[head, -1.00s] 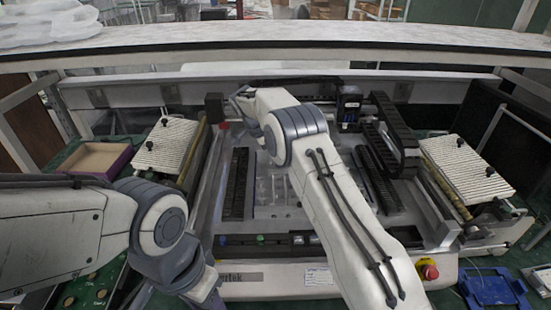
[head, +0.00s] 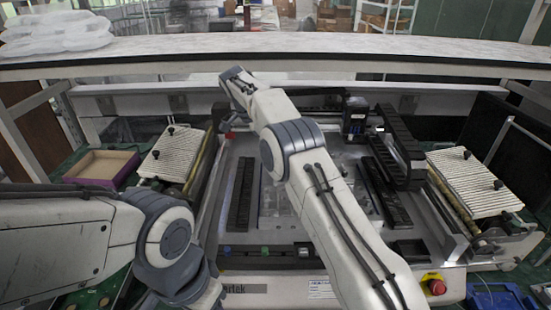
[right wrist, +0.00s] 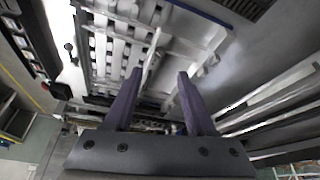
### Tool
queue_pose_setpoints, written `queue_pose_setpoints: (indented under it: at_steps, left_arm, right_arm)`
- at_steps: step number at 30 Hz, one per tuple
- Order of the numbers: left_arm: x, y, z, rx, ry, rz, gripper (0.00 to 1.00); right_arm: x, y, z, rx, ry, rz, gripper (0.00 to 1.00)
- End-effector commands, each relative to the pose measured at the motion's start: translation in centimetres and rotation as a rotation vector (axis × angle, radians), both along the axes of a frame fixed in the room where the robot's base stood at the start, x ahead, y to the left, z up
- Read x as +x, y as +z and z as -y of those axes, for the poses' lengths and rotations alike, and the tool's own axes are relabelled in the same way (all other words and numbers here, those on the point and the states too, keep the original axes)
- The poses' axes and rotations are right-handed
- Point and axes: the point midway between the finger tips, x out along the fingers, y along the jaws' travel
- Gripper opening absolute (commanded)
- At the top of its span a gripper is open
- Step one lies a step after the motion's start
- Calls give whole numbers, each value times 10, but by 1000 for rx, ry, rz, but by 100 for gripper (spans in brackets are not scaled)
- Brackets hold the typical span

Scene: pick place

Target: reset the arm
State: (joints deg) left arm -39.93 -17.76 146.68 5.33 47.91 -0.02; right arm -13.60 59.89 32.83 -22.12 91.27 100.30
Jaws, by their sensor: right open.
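My right arm reaches up and left across the middle of the machine (head: 300,258) in the head view, with its wrist raised over the back left of the bed. The right gripper (right wrist: 155,75) shows in the right wrist view with its two dark fingers apart and nothing between them. A slotted white structure lies behind the fingers in that view. My left arm comes in from the left in the head view and bends down at the lower left. Its gripper is outside the frame.
Ribbed white plates stand at the left (head: 172,157) and right (head: 474,182) of the machine. A purple-edged box (head: 101,167) lies at far left. A red button (head: 437,287) and a blue tray (head: 497,299) are at lower right. A shelf (head: 300,50) crosses the back.

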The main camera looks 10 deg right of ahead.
Motion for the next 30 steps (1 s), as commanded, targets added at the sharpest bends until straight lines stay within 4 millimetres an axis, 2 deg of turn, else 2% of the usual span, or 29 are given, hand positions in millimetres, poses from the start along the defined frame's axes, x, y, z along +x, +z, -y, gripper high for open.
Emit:
queue_pose_setpoints:
  at_steps: [4,15,17,20,23,26,30]
  left_arm:
    - [0,4,0,0,0,0,50]
    - [0,4,0,0,0,0,50]
    - [0,4,0,0,0,0,50]
    - [0,4,0,0,0,0,50]
    - [0,4,0,0,0,0,50]
    - [0,4,0,0,0,0,50]
    - [0,4,0,0,0,0,50]
  right_arm:
    - [0,11,-4,0,-1,1,56]
    - [-1,13,-6,2,7,-2,56]
    - [-3,16,-10,6,35,-8,56]
    - [-14,26,-26,27,146,-41,56]
    - [-36,39,-51,61,337,-92,56]
    - [-69,52,-76,100,560,-149,56]
    - [-125,62,-103,151,870,-214,56]
